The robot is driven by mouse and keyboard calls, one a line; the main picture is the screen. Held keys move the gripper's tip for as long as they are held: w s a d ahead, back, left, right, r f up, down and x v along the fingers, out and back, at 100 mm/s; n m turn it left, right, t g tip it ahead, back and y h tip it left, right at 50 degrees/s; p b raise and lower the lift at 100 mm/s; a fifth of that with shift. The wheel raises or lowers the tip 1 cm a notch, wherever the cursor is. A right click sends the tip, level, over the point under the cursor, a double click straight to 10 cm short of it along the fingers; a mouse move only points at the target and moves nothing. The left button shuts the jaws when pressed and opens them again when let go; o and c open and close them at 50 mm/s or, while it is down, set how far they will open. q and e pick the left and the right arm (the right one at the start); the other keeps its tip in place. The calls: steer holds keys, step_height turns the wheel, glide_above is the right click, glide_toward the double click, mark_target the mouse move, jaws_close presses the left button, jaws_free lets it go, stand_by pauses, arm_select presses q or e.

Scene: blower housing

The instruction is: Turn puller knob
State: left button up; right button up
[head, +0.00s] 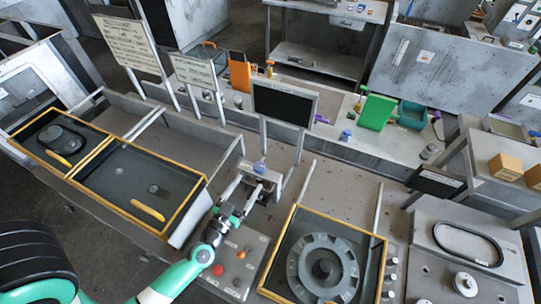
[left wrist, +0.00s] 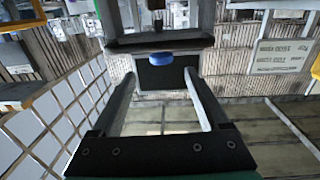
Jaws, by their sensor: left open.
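A round blue knob (head: 259,167) sits on a small grey upright fixture (head: 270,183) near the middle of the bench. It also shows in the left wrist view, where the blue knob (left wrist: 160,59) is seen edge-on against a dark panel. My left gripper (head: 249,184) is just in front of the fixture, with its fingers pointing toward it. In the left wrist view the left gripper (left wrist: 160,76) is open, with nothing between its fingers. The knob appears roughly centred between the fingertips and beyond them. My right gripper is not in view.
A control box with a red button (head: 218,270) lies below the left gripper. A yellow-framed bin (head: 190,208) is to its left, and a yellow-framed case with a round part (head: 322,268) to its right. A black screen (head: 284,103) stands behind the fixture.

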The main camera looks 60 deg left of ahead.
mark_target(259, 168)
arm_select(q)
steer(key=x, duration=1.1)
steer(key=shift+w+a+r+b, duration=0.1)
steer(key=shift+w+a+b, duration=0.1)
steer(key=shift+a+b, duration=0.2)
jaws_close()
steer(key=m+t+h+b, duration=0.1)
steer(key=h+b, duration=0.1)
steer(key=b, duration=0.2)
steer(key=m+t+h+b, duration=0.1)
steer(key=m+h+b, duration=0.1)
steer(key=b, duration=0.2)
steer(key=d+m+h+b, duration=0.1)
steer(key=h+b, duration=0.1)
steer(key=b, duration=0.2)
steer(key=shift+w+f+m+t+h+b, duration=0.25)
steer(key=shift+m+t+h+b, duration=0.1)
steer(key=shift+m+t+h, duration=0.05)
steer(key=shift+d+r+m+h+b, duration=0.15)
steer(key=shift+m+h+b, duration=0.2)
steer(key=shift+h+b, duration=0.2)
steer(key=shift+d+r+m+h+b, duration=0.15)
steer(key=shift+m+h+b, duration=0.25)
steer(key=shift+h, duration=0.15)
jaws_free()
